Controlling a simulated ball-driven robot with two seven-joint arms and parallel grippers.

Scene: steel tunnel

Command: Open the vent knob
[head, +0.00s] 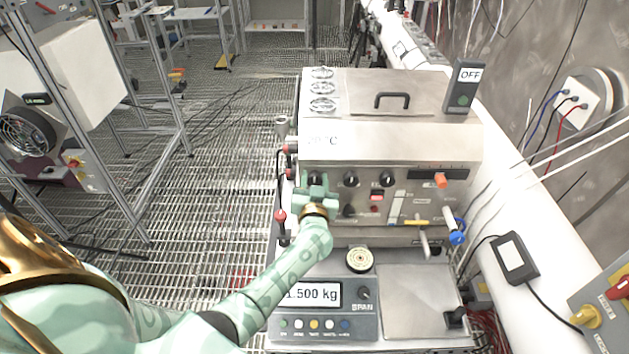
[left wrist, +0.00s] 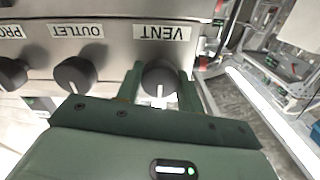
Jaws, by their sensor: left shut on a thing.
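The vent knob (left wrist: 160,76) is a round dark knob under an upside-down "VENT" label (left wrist: 162,33) in the left wrist view. A white pointer line on it runs toward the bottom of that picture. My left gripper (left wrist: 160,84) is shut on the knob, one green finger on each side. In the head view my left gripper (head: 316,190) is at the leftmost knob on the front of the steel machine (head: 330,155) and covers most of it. My right gripper is in neither view.
Beside it are the outlet knob (left wrist: 75,75) and another dark knob (left wrist: 12,73). A scale display (head: 312,294) reading 1.500 kg and a round disc (head: 359,260) are in front. A red-ended lever (head: 280,216) is close left of my gripper. Grated floor (head: 215,190) lies left.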

